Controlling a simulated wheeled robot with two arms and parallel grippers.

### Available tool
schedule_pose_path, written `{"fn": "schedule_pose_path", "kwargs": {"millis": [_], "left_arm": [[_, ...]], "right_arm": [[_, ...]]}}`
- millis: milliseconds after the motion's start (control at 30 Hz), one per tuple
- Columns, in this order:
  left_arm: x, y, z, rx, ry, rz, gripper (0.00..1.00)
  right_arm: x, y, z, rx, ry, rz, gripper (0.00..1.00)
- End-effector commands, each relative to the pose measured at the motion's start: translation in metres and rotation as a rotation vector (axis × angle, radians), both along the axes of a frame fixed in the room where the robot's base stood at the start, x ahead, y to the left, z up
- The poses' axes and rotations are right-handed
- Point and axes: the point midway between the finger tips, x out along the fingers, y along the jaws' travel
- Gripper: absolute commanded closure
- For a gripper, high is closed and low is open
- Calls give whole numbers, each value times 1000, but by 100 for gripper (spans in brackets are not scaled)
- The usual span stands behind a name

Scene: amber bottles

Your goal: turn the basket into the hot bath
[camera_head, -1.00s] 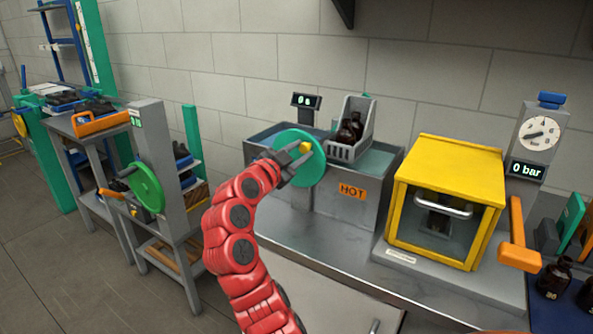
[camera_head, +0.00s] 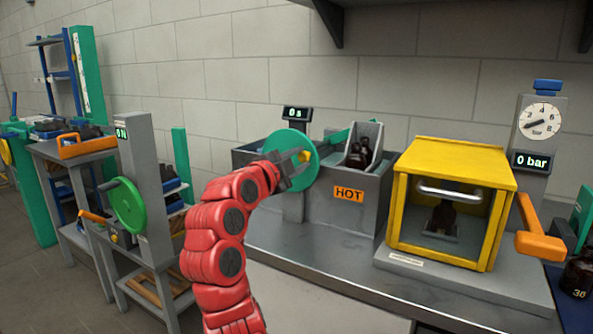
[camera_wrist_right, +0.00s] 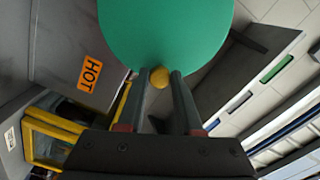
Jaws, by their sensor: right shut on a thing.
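The grey basket (camera_head: 376,138) holds amber bottles (camera_head: 359,154) and sits at the right part of the grey bath (camera_head: 372,196) labelled HOT (camera_head: 348,194). Its lower part is hidden behind the bath's front wall, so I cannot tell how deep it is. A green arm (camera_head: 336,136) shows beside the basket. The green wheel (camera_head: 283,143) stands at the bath's front left. My right gripper (camera_head: 300,160) is shut on the wheel's yellow knob (camera_head: 306,156), right of the hub; the knob also shows between the fingers in the right wrist view (camera_wrist_right: 158,77). My left gripper is out of view.
A display reading 0 s (camera_head: 296,113) stands behind the wheel. A yellow cabinet (camera_head: 460,157) is to the right, with an orange lever (camera_head: 540,245) and a 0 bar gauge (camera_head: 540,120). A second green wheel (camera_head: 127,206) is on a stand at left.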

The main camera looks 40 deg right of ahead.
Motion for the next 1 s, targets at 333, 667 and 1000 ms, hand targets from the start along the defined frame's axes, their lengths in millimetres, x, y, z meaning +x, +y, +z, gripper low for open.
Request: {"fn": "schedule_pose_path", "kwargs": {"millis": [333, 667, 1000], "left_arm": [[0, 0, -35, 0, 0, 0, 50], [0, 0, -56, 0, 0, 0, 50], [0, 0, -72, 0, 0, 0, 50]], "right_arm": [[-4, -1, -14, 67, -163, 1, 100], [-6, -2, -24, 129, -314, 0, 100], [-7, -3, -32, 188, -458, 0, 100]]}}
